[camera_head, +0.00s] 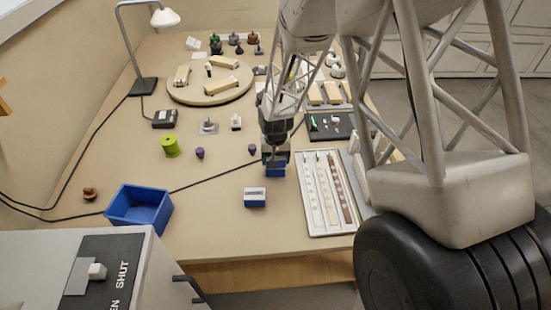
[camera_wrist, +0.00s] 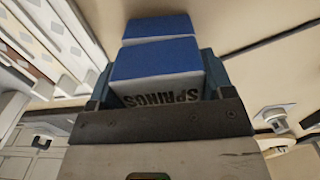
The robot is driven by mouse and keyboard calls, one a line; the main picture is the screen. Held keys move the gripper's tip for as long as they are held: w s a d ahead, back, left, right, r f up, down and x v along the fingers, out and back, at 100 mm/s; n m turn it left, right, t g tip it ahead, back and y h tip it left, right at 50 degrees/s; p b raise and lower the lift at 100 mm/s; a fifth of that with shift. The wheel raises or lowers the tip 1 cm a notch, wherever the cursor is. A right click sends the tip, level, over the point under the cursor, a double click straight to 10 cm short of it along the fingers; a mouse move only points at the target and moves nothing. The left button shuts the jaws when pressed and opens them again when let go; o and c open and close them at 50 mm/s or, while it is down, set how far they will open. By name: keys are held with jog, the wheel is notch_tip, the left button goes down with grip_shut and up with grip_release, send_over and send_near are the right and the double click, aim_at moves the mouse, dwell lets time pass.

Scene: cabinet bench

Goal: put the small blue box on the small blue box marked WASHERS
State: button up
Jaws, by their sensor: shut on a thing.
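My gripper (camera_head: 275,152) is shut on a small blue box (camera_wrist: 157,62), whose pale label reads SPRINGS upside down in the wrist view. The fingers clasp it on both sides. A second small blue box (camera_wrist: 158,25) shows just past it in the wrist view, with a pale strip and a blue face.
A long pale tray (camera_head: 309,224) lies close to the right. A blue bin (camera_head: 140,207) stands at the front left. A black cable (camera_head: 215,180) crosses the bench. A green spool (camera_head: 170,146), purple pieces and a round board (camera_head: 211,95) lie further off. The bench left of the labelled box is mostly clear.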

jog(key=shift+f, duration=0.15)
jog(key=o, duration=1)
notch_tip(320, 180, up, 12)
jog(key=shift+r, duration=0.1)
dwell(0.9)
